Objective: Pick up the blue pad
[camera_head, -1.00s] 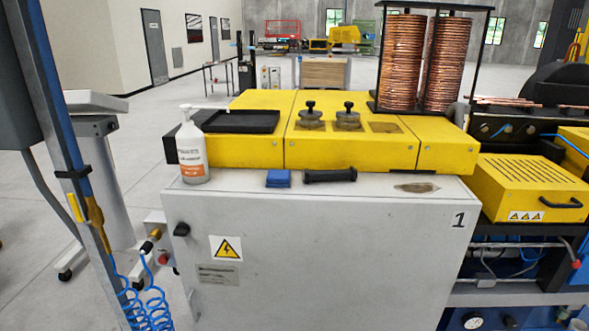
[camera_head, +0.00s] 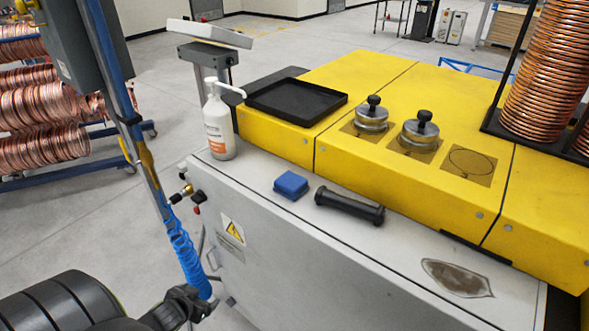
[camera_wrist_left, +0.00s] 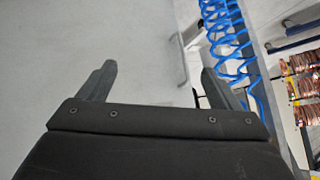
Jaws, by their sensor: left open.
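The blue pad (camera_head: 291,185) is a small blue block lying on the grey cabinet top (camera_head: 262,204), between the white pump bottle and a black handle-like bar. My left gripper (camera_head: 193,304) comes in at the lower left of the head view, low in front of the cabinet and well apart from the pad. In the left wrist view, the left gripper (camera_wrist_left: 158,82) has its two fingers spread with nothing between them. The pad does not show in the left wrist view. My right gripper is not in view.
The white pump bottle (camera_head: 219,125) stands left of the pad, and the black bar (camera_head: 349,206) lies right of it. The yellow machine housing (camera_head: 330,135) rises behind. A blue coiled hose (camera_head: 188,255) and a post (camera_head: 128,110) stand near my left gripper.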

